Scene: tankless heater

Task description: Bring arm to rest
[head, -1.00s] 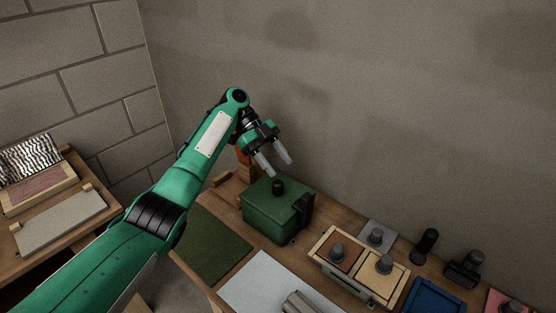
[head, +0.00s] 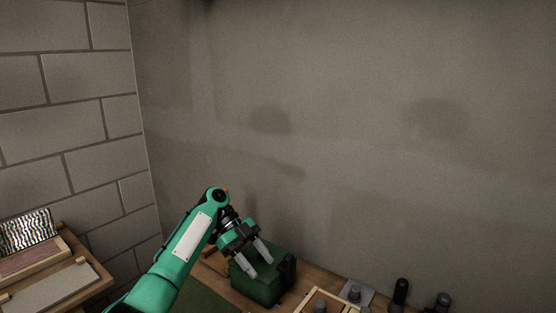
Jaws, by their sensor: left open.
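My left arm, green with black joints, comes in from the bottom left of the head view. My left gripper (head: 260,265) is open, its two grey fingers apart and pointing down to the right. Nothing shows between the fingers. In the picture it overlaps a dark green box (head: 267,288) on the wooden bench; I cannot tell the exact gap between them. My right gripper is not in view.
A wooden bench (head: 326,287) runs along the plain wall (head: 350,150), bearing a light wooden tray (head: 301,304), a grey knob (head: 354,293) and a black upright piece (head: 400,291). A side table (head: 86,285) with panels stands at left.

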